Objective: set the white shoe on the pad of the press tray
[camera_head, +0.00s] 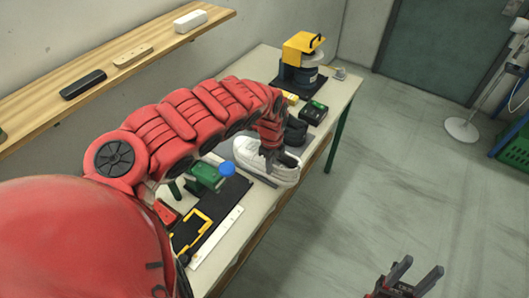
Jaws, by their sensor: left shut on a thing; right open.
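The white shoe (283,176) is at the right edge of the workbench, in the middle of the head view. My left gripper (271,158) reaches down from above and is shut on the shoe's upper part; its fingers and wrist hide some of the shoe. A grey flat surface (306,150), perhaps the press tray, shows behind and beside the shoe. A dark block (296,131) stands just behind the gripper. I cannot make out the pad, nor whether the shoe touches what is below it. My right gripper (412,280) is open and empty over the floor at the bottom right.
A yellow and black machine (303,62) stands at the bench's far end, with a dark green box (314,112) nearer. A green device with a blue knob (227,169) and a black and yellow fixture (193,230) lie nearer me. A wooden shelf (130,54) runs above left.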

